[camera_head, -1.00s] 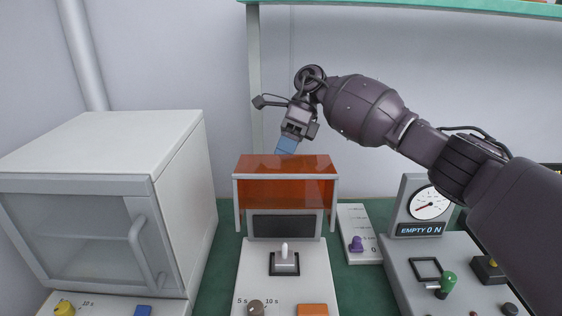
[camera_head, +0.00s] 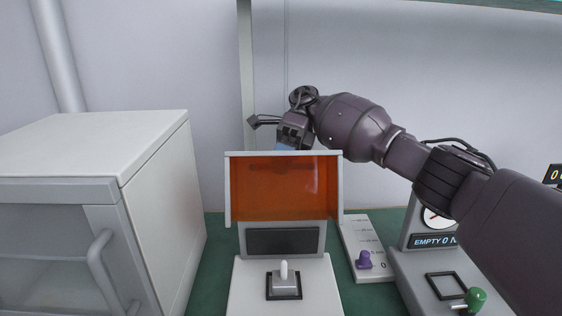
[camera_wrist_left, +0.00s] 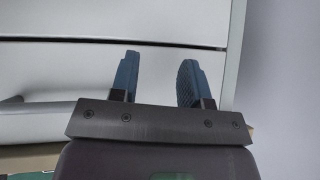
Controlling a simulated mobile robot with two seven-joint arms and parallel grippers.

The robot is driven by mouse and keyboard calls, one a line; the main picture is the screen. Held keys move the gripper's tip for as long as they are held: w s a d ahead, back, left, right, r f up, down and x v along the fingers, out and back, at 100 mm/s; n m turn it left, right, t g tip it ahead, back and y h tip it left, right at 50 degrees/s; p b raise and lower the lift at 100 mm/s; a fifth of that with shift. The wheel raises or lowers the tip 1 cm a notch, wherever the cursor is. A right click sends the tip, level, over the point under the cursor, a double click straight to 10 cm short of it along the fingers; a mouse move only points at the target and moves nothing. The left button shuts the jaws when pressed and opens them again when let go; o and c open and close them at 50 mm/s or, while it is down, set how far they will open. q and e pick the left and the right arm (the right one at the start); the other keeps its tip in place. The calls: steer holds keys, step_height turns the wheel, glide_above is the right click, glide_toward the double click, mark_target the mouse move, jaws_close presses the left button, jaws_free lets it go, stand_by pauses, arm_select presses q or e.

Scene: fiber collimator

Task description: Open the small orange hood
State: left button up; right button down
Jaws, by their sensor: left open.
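The orange hood (camera_head: 285,190) is a see-through orange panel with a white rim, above a white unit in the middle of the head view. Its panel faces me and looks tilted up. My right gripper (camera_head: 291,148) is at the hood's top edge, with blue fingertips partly hidden behind the rim. I cannot tell whether it is open or touching the hood. My left gripper (camera_wrist_left: 158,70) shows in the left wrist view, open and empty, in front of a pale panel. It is not in the head view.
A white cabinet (camera_head: 160,200) with a handled door stands at the left. A white lever (camera_head: 283,272) sits on the unit below the hood. At right are a purple knob (camera_head: 364,260), a green knob (camera_head: 474,299) and an "EMPTY" display (camera_head: 433,241), partly behind my right arm.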

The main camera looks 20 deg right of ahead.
arm_select(q)
steer(key=shift+s+f, duration=0.15)
steer(key=shift+f, duration=0.1)
arm_select(e)
steer(key=shift+f, duration=0.8)
steer(key=c, duration=1.4)
jaws_free()
steer(key=shift+w, duration=0.15)
steer(key=shift+o, duration=1.4)
steer(key=shift+w, duration=0.15)
steer(key=shift+r, duration=0.25)
steer(key=shift+r, duration=0.15)
steer(key=shift+r, duration=0.5)
arm_select(q)
steer(key=w+b, duration=0.1)
steer(key=b, duration=0.1)
steer(key=w+d+m+b, duration=0.1)
steer(key=b, duration=0.1)
steer(key=shift+f, duration=0.3)
arm_select(e)
step_height(320, 180, up, 18)
steer(key=shift+r, duration=0.25)
